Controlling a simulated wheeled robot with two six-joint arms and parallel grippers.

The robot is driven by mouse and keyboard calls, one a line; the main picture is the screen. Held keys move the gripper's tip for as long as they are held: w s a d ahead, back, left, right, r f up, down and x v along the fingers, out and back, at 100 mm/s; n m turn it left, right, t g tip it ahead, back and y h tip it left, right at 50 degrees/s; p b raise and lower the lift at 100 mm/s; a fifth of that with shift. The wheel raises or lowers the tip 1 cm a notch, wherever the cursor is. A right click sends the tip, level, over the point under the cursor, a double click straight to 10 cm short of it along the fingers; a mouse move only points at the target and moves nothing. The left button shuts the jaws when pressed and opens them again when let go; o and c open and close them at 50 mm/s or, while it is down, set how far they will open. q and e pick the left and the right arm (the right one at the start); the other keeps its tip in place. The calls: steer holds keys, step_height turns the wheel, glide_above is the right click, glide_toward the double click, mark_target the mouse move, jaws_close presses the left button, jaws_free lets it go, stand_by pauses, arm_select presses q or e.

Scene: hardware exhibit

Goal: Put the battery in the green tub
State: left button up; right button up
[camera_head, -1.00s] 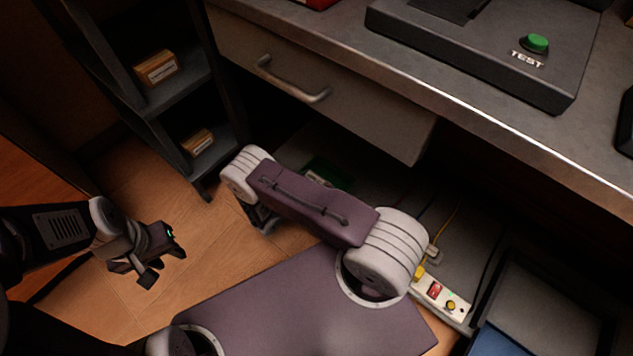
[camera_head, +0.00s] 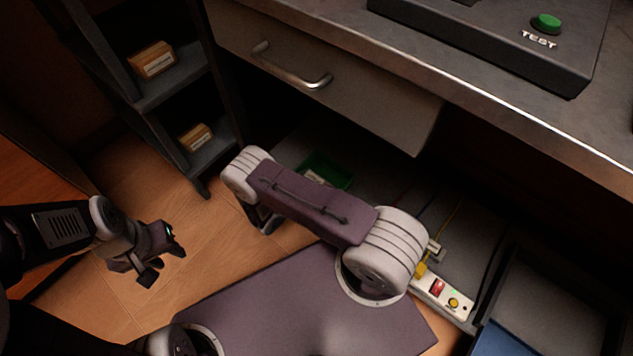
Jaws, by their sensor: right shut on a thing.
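The green tub (camera_head: 338,173) sits on the low grey surface under the desk, partly hidden behind a purple arm link of mine. A small pale thing (camera_head: 315,178) shows at its left side, too dark to name. My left gripper (camera_head: 168,262) hangs above the wooden floor at the left, fingers apart and nothing between them. The dark end of my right gripper (camera_head: 263,217) shows just left of the purple link, lower left of the tub. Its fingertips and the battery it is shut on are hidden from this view.
A closed drawer (camera_head: 330,85) with a metal handle hangs above the tub. A dark shelf (camera_head: 170,85) with small boxes stands at left. A power strip (camera_head: 440,297) with cables lies right of my arm, near a dark open bin (camera_head: 548,310). A tester with a green button (camera_head: 547,22) is on the desk.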

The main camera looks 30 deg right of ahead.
steer(key=shift+f, duration=0.2)
steer(key=o, duration=1.8)
steer(key=shift+o, duration=0.2)
steer(key=shift+s+a+r, duration=0.1)
steer(key=shift+a+r, duration=0.1)
steer(key=shift+a, duration=0.05)
steer(key=p+v, duration=0.4)
steer(key=v, duration=0.4)
steer(key=shift+s+a, duration=0.15)
steer(key=shift+a, duration=0.1)
